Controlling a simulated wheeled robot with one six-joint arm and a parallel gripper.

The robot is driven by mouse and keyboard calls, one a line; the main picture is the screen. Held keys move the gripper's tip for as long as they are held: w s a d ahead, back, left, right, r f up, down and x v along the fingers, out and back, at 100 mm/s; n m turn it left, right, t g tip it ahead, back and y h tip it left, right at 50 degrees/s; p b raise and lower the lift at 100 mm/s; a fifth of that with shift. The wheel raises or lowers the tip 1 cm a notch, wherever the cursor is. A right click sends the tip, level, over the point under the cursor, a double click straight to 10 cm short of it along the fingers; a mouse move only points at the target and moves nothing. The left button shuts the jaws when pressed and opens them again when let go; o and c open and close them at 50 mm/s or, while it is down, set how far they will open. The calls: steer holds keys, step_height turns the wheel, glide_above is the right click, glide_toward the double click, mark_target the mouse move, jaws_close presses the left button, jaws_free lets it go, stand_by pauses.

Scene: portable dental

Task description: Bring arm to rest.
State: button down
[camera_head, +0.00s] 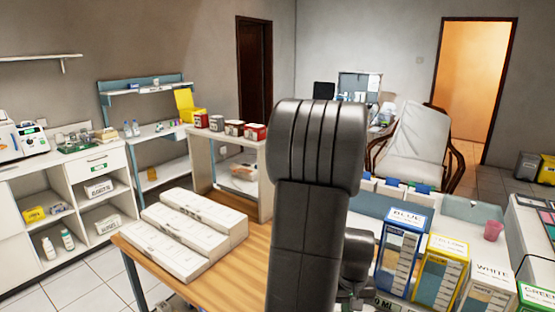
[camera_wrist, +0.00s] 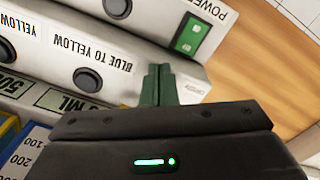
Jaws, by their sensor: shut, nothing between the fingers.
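My arm (camera_head: 318,180) stands upright in the middle of the head view, dark grey, and blocks part of the table behind it. In the wrist view my gripper (camera_wrist: 158,82) shows as two dark green fingers pressed together with nothing between them. The fingertips are in front of a white panel labelled "BLUE TO YELLOW" (camera_wrist: 100,65). I cannot tell whether they touch it. In the head view I cannot make out the fingers.
A wooden table (camera_head: 240,275) bears long white boxes (camera_head: 185,238) on the left. Blue (camera_head: 403,250), yellow (camera_head: 440,270) and white (camera_head: 487,290) labelled boxes stand close on the right. The wrist view shows black knobs (camera_wrist: 88,79) and a green power switch (camera_wrist: 192,36).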

step_height(320, 180, up, 8)
steer(key=r+p, duration=0.1)
steer(key=p, duration=0.6)
step_height(320, 180, down, 10)
steer(key=b, duration=0.7)
steer(key=shift+r+b, duration=0.1)
steer(key=shift+b, duration=0.2)
steer(key=shift+w+d+r+p, duration=0.3)
steer(key=shift+w+r+p, duration=0.1)
steer(key=shift+r+p, duration=0.1)
steer(key=shift+w+a+f, duration=0.15)
steer(key=shift+a+f, duration=0.05)
steer(key=shift+a, duration=0.4)
steer(key=shift+w+a, duration=0.25)
steer(key=shift+a, duration=0.75)
